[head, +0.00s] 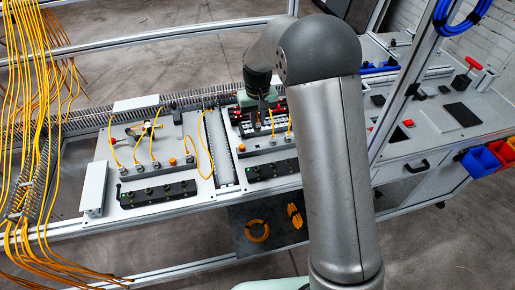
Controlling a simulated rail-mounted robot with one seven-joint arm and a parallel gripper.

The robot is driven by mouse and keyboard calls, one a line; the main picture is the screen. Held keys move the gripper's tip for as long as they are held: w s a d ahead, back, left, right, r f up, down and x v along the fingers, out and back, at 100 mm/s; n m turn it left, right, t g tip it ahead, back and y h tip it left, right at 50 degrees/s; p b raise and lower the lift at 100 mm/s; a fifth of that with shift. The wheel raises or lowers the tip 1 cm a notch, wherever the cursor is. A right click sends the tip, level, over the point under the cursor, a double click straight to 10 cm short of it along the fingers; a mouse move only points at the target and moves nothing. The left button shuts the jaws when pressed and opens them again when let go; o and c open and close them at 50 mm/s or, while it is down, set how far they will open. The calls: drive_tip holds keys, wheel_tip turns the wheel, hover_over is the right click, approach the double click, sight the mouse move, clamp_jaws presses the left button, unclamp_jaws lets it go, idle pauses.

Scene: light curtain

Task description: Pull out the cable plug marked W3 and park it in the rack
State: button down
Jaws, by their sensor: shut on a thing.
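My gripper (262,104) is over the back of the right-hand panel (235,163), by a row of red and black parts. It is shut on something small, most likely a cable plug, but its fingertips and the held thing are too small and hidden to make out. Yellow cables run down to sockets on the right panel (272,138) and on the left panel (139,167). Black bars with several holes, possibly the parking rack, lie along the front of the left panel (158,193) and right panel (272,169). No W3 mark is readable.
My arm covers the right end of the panel. A grey slotted duct (217,147) separates the panels. Frame posts (402,85) and a rail stand around the bench. Many yellow cables (40,130) hang at the left. A side bench (455,110) with red handles stands right.

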drive_tip(key=shift+f, duration=0.15)
drive_tip(key=shift+f+b, duration=2.1)
drive_tip(key=shift+f, duration=0.8)
drive_tip(key=shift+f+b, duration=0.9)
drive_tip(key=shift+f, duration=0.2)
idle(1.0)
drive_tip(key=c, duration=0.9)
unclamp_jaws()
drive_tip(key=shift+r, duration=0.15)
drive_tip(key=shift+r+p, duration=2.35)
drive_tip(key=shift+r, duration=1.3)
